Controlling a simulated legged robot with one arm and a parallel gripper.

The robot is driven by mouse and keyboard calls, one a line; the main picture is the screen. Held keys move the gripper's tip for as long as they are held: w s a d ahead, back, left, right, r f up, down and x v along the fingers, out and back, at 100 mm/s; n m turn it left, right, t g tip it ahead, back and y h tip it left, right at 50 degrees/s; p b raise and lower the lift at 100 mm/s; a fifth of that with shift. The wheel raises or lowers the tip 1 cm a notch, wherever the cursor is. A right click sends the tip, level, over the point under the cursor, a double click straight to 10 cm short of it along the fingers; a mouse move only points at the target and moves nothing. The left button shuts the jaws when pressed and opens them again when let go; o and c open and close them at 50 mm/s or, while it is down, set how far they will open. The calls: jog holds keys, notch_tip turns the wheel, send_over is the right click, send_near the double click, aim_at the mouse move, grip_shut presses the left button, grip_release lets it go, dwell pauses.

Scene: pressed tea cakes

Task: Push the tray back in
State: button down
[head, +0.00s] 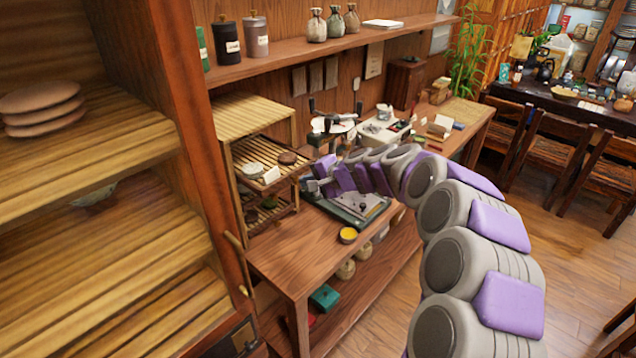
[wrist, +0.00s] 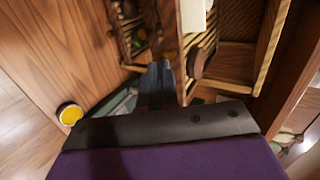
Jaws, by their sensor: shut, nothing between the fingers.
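A slatted wooden tray (head: 262,150) sticks out of the small bamboo-coloured rack on the desk. It bears a brown round tea cake (head: 288,158) and a pale round one (head: 253,170), with a white card (head: 271,175) at its front. My gripper (head: 308,186) is just in front of the tray, at its right end. In the wrist view the shut, empty fingers (wrist: 160,68) are close beside the tray's front board (wrist: 181,55); I cannot tell whether they touch. The brown cake (wrist: 197,62) shows behind that board.
A lower tray (head: 268,214) with dark pieces sits below, also extending out. A yellow-filled cup (head: 348,235) stands on the desk (head: 290,262). A tall wooden cabinet (head: 185,130) is close on the left. A shelf (head: 290,55) with jars runs above.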

aim_at(273, 165)
jog(key=w+a+p, duration=0.1)
jog(key=w+a, duration=0.1)
jog(key=a, duration=0.1)
jog(key=w+a+p, duration=0.1)
jog(key=w+a, duration=0.1)
jog(key=a, duration=0.1)
jog(key=w+a+p, duration=0.2)
jog(key=w+a, duration=0.1)
jog(key=shift+a, duration=0.1)
jog(key=shift+r, duration=0.15)
jog(key=shift+w, duration=0.1)
jog(key=shift+a, duration=0.1)
